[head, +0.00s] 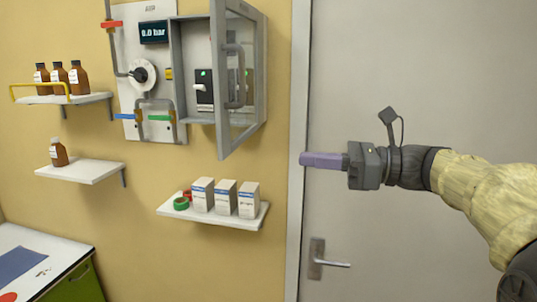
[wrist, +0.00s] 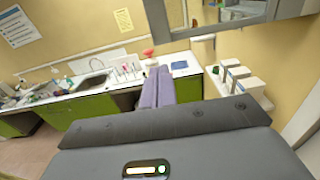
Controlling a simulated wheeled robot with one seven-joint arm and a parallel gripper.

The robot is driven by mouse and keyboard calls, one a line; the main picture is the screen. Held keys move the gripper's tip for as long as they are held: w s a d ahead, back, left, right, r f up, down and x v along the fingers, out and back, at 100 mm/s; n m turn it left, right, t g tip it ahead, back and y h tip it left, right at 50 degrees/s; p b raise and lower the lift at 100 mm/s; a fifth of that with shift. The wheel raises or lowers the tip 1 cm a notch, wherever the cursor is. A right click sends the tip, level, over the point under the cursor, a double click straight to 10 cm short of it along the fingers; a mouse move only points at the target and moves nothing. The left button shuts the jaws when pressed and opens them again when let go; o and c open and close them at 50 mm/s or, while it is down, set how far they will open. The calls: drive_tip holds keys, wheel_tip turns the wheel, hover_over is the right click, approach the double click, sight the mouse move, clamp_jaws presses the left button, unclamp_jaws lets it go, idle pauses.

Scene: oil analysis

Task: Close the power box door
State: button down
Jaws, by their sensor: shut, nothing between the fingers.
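The power box (head: 193,85) is a grey wall cabinet in the upper middle of the head view. Its framed door with a clear pane (head: 240,80) stands open, swung out toward the camera. Inside are a black switch with a green light and a white lever. My gripper (head: 304,159) is to the right of and below the door, in front of the white room door, apart from the box. Its purple fingers are together and empty. In the wrist view the fingers (wrist: 157,88) point ahead, and part of a grey frame (wrist: 225,22) shows at the top.
A shelf (head: 215,217) with white boxes and tape rolls is below the power box. Gauge, valves and pipes (head: 145,75) are at its left. Shelves with brown bottles (head: 58,80) are further left. A door handle (head: 325,260) is below my gripper.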

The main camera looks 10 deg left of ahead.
sight(226, 153)
drive_tip(key=a+p, duration=0.2)
drive_tip(key=a, duration=0.2)
drive_tip(key=a+p, duration=0.1)
drive_tip(key=a, duration=0.3)
drive_tip(key=a+p, duration=0.2)
drive_tip(key=a, duration=0.3)
drive_tip(key=shift+w+r+p, duration=0.2)
drive_tip(key=shift+w+p, duration=0.1)
drive_tip(key=shift+a+f, duration=0.15)
drive_tip(key=shift+a, duration=0.15)
